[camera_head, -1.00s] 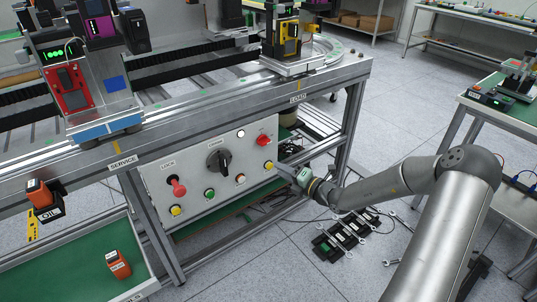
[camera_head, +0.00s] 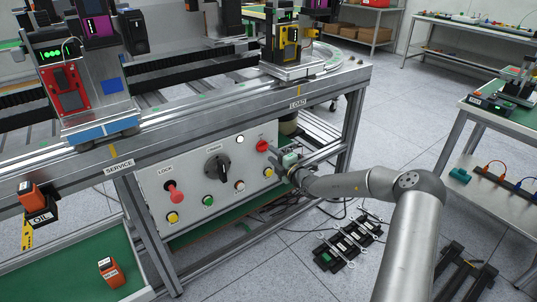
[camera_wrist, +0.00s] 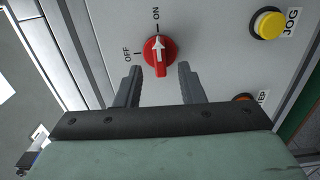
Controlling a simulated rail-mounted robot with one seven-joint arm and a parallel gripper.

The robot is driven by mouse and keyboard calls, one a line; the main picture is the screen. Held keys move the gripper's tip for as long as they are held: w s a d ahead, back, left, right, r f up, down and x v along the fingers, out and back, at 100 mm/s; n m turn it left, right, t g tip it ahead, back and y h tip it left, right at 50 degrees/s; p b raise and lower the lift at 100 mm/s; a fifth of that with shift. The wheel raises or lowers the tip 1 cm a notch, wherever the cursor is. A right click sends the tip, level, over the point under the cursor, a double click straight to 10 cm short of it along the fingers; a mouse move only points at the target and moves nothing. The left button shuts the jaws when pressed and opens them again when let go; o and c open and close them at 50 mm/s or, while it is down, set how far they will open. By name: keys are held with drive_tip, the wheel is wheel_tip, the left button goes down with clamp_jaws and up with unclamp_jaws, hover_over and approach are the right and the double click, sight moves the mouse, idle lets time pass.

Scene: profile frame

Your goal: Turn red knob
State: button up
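The red knob (camera_head: 262,146) is at the upper right of the white control panel (camera_head: 191,166). In the wrist view the red knob (camera_wrist: 154,57) is round, with a white arrow pointing toward the ON mark; the OFF mark is to its left. My gripper (camera_wrist: 158,68) is open, its two dark fingers apart on either side below the knob, with nothing between them. In the head view my gripper (camera_head: 277,154) is just right of the knob. Whether a finger touches the knob cannot be told.
A yellow JOG button (camera_wrist: 267,23) is to the knob's right in the wrist view. The panel also holds a black rotary switch (camera_head: 217,167) and a red LOCK knob (camera_head: 174,191). Tools lie on the floor (camera_head: 347,243).

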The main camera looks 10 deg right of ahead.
sight(266, 150)
drive_tip(key=shift+x, duration=1.7)
clamp_jaws()
